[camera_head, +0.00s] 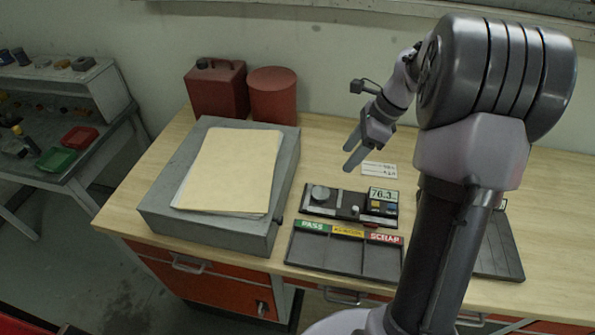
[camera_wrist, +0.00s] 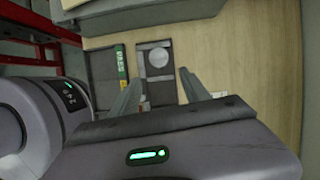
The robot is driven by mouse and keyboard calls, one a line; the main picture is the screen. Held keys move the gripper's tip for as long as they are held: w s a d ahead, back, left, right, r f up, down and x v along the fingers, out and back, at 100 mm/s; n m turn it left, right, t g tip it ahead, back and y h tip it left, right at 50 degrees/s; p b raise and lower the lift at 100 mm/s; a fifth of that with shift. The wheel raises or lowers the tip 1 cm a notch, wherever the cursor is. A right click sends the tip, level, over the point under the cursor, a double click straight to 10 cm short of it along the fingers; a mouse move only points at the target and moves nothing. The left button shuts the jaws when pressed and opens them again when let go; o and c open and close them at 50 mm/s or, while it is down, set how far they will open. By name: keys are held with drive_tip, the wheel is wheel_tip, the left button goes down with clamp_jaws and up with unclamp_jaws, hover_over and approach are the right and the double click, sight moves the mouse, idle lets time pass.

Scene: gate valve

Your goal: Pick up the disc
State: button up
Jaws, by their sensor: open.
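The disc (camera_head: 320,192) is a small grey round piece on the left part of a dark measuring device (camera_head: 345,209). The device has a display reading about 76.3. In the wrist view the disc (camera_wrist: 158,57) shows as a pale circle beyond my fingertips, on a light plate. My gripper (camera_head: 351,158) is open and empty, above and behind the device, apart from the disc. In the wrist view my gripper (camera_wrist: 160,77) has its two fingers spread, with the device between and beyond them.
A sorting tray (camera_head: 340,262) marked PASS and SCRAP lies in front of the device. A grey box (camera_head: 150,206) carrying a folder (camera_head: 232,168) stands at left. A red can (camera_head: 217,88) and red cylinder (camera_head: 273,95) stand behind. A white card (camera_head: 379,170) lies behind the device.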

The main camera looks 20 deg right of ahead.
drive_tip(key=b, duration=0.3)
approach(321, 192)
drive_tip(key=x, duration=0.2)
drive_tip(key=shift+w+f, duration=0.1)
drive_tip(key=shift+f, duration=0.25)
drive_tip(key=b+x, duration=0.2)
drive_tip(key=x, duration=0.4)
drive_tip(key=shift+r, duration=0.15)
clamp_jaws()
